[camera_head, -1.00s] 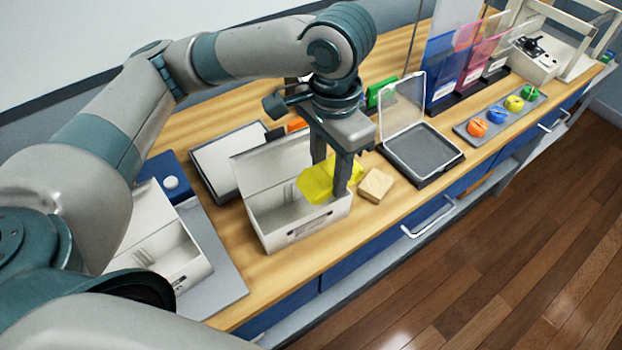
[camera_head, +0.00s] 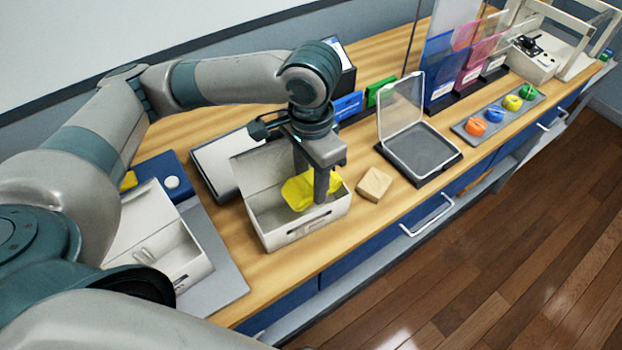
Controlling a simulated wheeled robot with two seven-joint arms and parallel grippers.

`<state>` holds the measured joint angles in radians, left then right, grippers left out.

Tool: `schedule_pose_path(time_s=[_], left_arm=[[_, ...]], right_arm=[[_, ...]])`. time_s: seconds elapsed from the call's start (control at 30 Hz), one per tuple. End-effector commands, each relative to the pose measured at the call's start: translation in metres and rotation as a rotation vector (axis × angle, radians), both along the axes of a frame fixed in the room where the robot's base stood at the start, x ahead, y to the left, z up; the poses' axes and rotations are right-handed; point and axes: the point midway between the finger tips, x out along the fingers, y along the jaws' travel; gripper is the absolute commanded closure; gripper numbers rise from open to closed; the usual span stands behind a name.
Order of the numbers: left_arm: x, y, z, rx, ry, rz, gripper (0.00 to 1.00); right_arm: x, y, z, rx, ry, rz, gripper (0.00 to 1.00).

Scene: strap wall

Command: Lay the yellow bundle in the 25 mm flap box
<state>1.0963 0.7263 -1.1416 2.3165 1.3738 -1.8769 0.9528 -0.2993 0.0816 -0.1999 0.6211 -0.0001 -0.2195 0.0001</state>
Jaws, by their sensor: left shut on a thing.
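The yellow bundle (camera_head: 294,193) is held between the fingers of my left gripper (camera_head: 311,192). One finger shows on its right side; the other is mostly hidden. The bundle is within the opening of a white flap box (camera_head: 328,223) at the middle of the bench, its lower part near or below the front rim. Whether it touches the floor of the box I cannot tell. The box's lid (camera_head: 262,165) stands open at the back. A label on its front is too small to read. My right gripper is not in view.
A second open white box (camera_head: 190,272) stands on a grey mat at the left. A small wooden block (camera_head: 374,185) lies just right of the middle box. A clear-lidded tray (camera_head: 452,157) and a strip of coloured pieces (camera_head: 464,132) stand further right.

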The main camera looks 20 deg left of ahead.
Motion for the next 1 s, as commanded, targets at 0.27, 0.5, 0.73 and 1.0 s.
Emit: schedule_pose_path(time_s=[0.27,0.5,0.73,1.0], left_arm=[[0.0,0.0,-0.007,-0.001,-0.001,-0.001,0.84],[0.0,0.0,-0.01,0.001,0.001,-0.001,0.84],[0.0,0.0,-0.015,0.0,0.0,0.0,0.84],[0.0,0.0,-0.019,0.0,0.0,0.0,0.57]], right_arm=[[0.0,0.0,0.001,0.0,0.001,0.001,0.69],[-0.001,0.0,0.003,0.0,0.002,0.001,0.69],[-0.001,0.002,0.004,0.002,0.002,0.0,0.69],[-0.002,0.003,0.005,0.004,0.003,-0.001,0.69]])
